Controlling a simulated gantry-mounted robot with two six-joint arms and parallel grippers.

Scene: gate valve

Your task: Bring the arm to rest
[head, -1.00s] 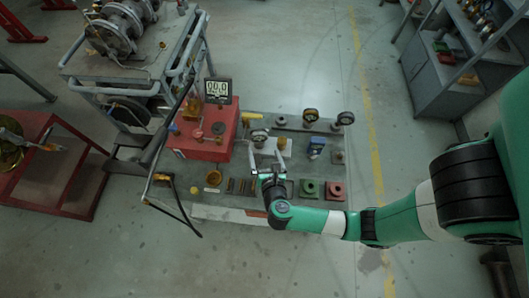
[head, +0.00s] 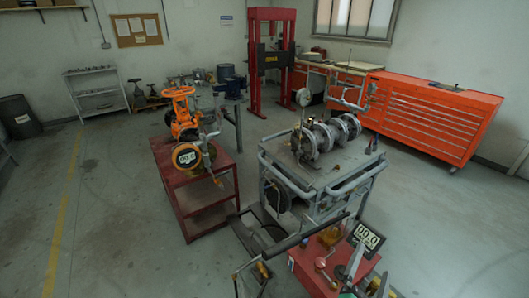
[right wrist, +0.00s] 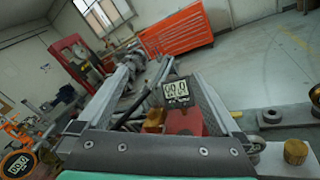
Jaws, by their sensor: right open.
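The display (right wrist: 175,90) and the red box (right wrist: 184,121) show beyond, through the gap. The rest of my right arm is outside the head view. My left gripper is in neither view.
An orange valve with a handwheel (head: 180,98) stands on a red cart (head: 206,192). A grey railed cart (head: 330,178) carries a flanged metal assembly (head: 322,140). Orange drawer cabinets (head: 430,110) and a red press frame (head: 254,62) stand behind. Floor at left is open.

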